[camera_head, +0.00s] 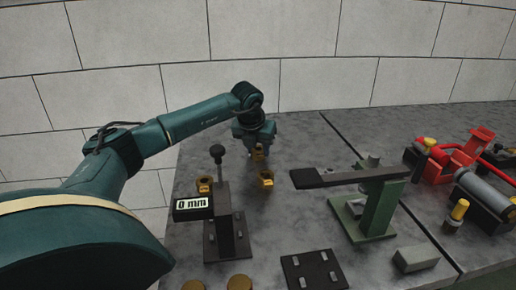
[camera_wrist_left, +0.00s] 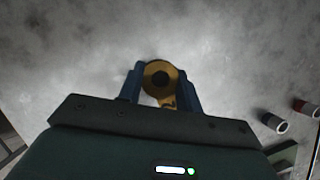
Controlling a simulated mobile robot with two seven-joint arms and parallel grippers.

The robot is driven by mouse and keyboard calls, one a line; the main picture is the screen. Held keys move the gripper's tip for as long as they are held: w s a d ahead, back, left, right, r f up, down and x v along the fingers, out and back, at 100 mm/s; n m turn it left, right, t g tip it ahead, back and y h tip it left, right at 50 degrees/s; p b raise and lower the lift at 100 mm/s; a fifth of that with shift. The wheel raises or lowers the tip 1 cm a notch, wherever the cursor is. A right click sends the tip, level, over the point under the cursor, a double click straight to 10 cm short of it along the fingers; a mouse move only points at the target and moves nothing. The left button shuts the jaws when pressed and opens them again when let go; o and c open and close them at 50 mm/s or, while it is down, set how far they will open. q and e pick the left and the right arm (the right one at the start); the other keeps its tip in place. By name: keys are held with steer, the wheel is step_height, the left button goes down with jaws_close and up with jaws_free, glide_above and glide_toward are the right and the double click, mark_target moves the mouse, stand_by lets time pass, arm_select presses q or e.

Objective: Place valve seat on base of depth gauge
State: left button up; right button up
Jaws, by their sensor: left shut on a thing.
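The valve seat, a brass ring with a dark hole, shows between the two fingers of my left gripper (camera_head: 257,152) at the far part of the table. In the left wrist view, the valve seat (camera_wrist_left: 160,74) sits between the blue fingers of my left gripper (camera_wrist_left: 165,85), which is shut on it. Whether it touches the table is not clear. The depth gauge (camera_head: 222,225) stands nearer, to the left, with a "0 mm" display, a black knob on top and a dark base (camera_head: 228,247). No part rests visibly on that base. My right gripper is not in view.
A green lever press (camera_head: 375,210), a black plate with pegs (camera_head: 313,270) and a grey block (camera_head: 416,258) are to the right. Red pump parts (camera_head: 460,158) lie farther right.

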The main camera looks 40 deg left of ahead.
arm_select(q)
steer(key=shift+r, duration=0.1)
steer(key=shift+f, duration=0.2)
steer(key=o, duration=1.2)
steer(key=shift+c, duration=0.2)
